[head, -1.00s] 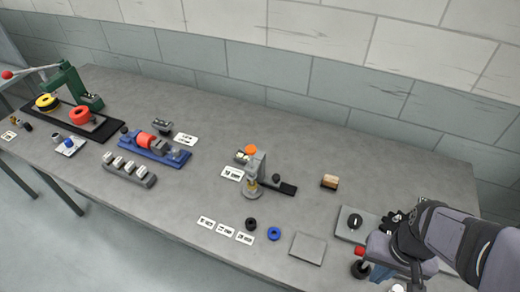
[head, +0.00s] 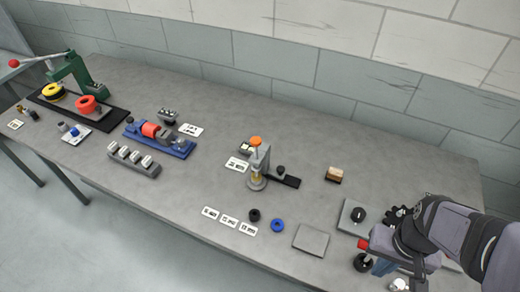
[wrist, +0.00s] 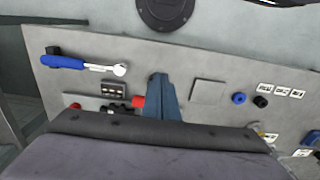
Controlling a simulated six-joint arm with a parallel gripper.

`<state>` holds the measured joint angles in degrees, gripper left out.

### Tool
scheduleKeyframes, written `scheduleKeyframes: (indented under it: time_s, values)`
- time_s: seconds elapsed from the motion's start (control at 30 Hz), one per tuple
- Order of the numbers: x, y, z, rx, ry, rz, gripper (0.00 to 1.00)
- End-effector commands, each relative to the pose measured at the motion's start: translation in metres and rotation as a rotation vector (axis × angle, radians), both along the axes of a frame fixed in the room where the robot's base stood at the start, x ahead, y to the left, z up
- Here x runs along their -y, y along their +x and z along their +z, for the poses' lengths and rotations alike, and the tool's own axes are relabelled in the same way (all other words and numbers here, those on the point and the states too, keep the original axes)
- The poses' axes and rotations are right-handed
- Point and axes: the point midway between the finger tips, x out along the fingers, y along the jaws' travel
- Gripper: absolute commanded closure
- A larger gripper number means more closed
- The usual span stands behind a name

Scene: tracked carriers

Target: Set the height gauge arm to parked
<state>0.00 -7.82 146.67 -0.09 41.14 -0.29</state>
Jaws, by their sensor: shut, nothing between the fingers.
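What looks like the height gauge (head: 263,160) stands mid-bench in the head view. It has a grey upright post, an orange knob (head: 256,141) at its top and a round grey foot. A black strip with a dark knob (head: 281,170) extends from it to the right; I cannot tell which part is its arm. My gripper (head: 382,268) is over the right front of the bench, well apart from the gauge. Its blue-grey fingers (wrist: 163,98) are shut and empty in the wrist view. A red knob or cylinder (wrist: 138,102) shows beside them.
A blue ring (head: 277,225), a black ring (head: 254,215) and label cards (head: 229,221) are in front of the gauge. A blue-handled wrench (wrist: 75,63) shows in the wrist view.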

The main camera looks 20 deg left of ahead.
Motion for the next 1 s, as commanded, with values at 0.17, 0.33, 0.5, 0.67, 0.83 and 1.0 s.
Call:
scheduleKeyframes:
  time_s: [0.17, 0.33, 0.5, 0.67, 0.83, 1.0]
  values:
    - [-0.001, 0.001, 0.0, 0.001, 0.0, 0.002, 0.79]
    - [-0.01, 0.023, -0.005, 0.023, 0.005, 0.047, 0.59]
    - [-0.043, 0.08, -0.014, 0.082, 0.023, 0.171, 0.59]
    - [-0.104, 0.146, -0.026, 0.16, 0.051, 0.341, 0.59]
    - [-0.188, 0.202, -0.039, 0.248, 0.091, 0.527, 0.59]
    - [-0.261, 0.231, -0.048, 0.318, 0.128, 0.67, 0.59]
